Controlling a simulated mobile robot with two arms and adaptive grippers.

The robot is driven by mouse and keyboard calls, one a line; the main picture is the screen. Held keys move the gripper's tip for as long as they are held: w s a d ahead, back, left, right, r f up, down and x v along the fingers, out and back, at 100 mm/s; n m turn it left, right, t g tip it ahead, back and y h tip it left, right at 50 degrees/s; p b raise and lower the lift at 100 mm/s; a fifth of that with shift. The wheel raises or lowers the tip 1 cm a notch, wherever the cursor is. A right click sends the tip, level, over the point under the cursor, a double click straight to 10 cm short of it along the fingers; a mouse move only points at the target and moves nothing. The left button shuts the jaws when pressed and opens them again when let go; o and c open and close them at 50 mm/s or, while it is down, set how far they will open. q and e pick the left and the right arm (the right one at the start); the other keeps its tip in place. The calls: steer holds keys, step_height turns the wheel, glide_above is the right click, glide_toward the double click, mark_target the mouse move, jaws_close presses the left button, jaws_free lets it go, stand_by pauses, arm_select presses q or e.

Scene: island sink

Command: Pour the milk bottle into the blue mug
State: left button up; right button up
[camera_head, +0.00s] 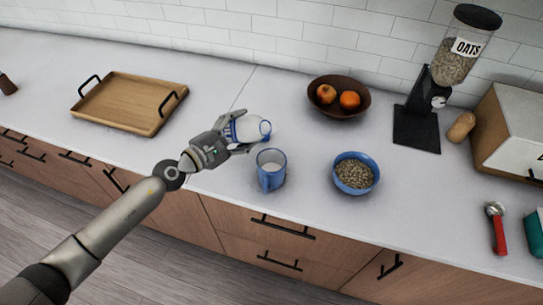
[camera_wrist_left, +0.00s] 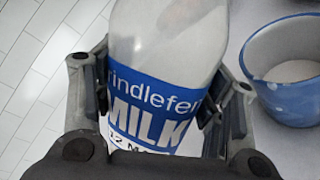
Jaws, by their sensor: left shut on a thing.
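The milk bottle (camera_head: 250,129), clear with a blue and white label, is held well tilted in my left gripper (camera_head: 240,138), its mouth end toward the right. In the left wrist view the bottle (camera_wrist_left: 155,90) sits between the two fingers of my left gripper (camera_wrist_left: 155,110), which are shut on it. The blue mug (camera_head: 270,172) stands upright on the counter, just below and right of the bottle in the head view. Something whitish shows inside the mug (camera_wrist_left: 290,95) in the wrist view. No milk stream is visible. My right gripper is not in view.
A blue bowl of grains (camera_head: 356,174) stands right of the mug. Behind are a fruit bowl (camera_head: 338,97) and an oats dispenser (camera_head: 430,120). A wooden tray (camera_head: 130,102) lies left. A red-handled tool (camera_head: 498,229) lies right. Counter (camera_head: 215,185) in front is clear.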

mark_target(241, 120)
arm_select(q)
steer(key=shift+s+d+f+n+b, duration=0.25)
steer(key=shift+f+n+b, duration=0.15)
steer(key=shift+f+b, duration=0.1)
steer(key=shift+d+n, duration=0.15)
steer(key=shift+n, duration=0.15)
steer(key=shift+s+d+r+n+p, duration=0.1)
steer(key=shift+r+n+p, duration=0.2)
steer(key=shift+r+p, duration=0.25)
steer(key=shift+s+d+r+n+p, duration=0.1)
steer(key=shift+r+n+p, duration=0.25)
steer(key=shift+r, duration=0.2)
steer(key=f+n+b, duration=0.1)
steer(key=n+b, duration=0.1)
steer(key=b, duration=0.1)
steer(key=shift+f+h, duration=0.35)
steer(key=shift+h, duration=0.05)
steer(key=shift+r+n, duration=0.15)
steer(key=shift+n, duration=0.7)
step_height(241, 120, up, 4)
steer(key=n+p, duration=0.2)
steer(key=p, duration=0.1)
steer(key=shift+d+r+n+h, duration=0.1)
steer(key=shift+d+n+h, duration=0.05)
steer(key=shift+n+h, duration=0.15)
steer(key=shift+s+r+n+p, duration=0.2)
steer(key=shift+r+n+p, duration=0.1)
steer(key=shift+r+p, duration=0.25)
steer(key=shift+w+r, duration=0.1)
steer(key=shift+r, duration=0.15)
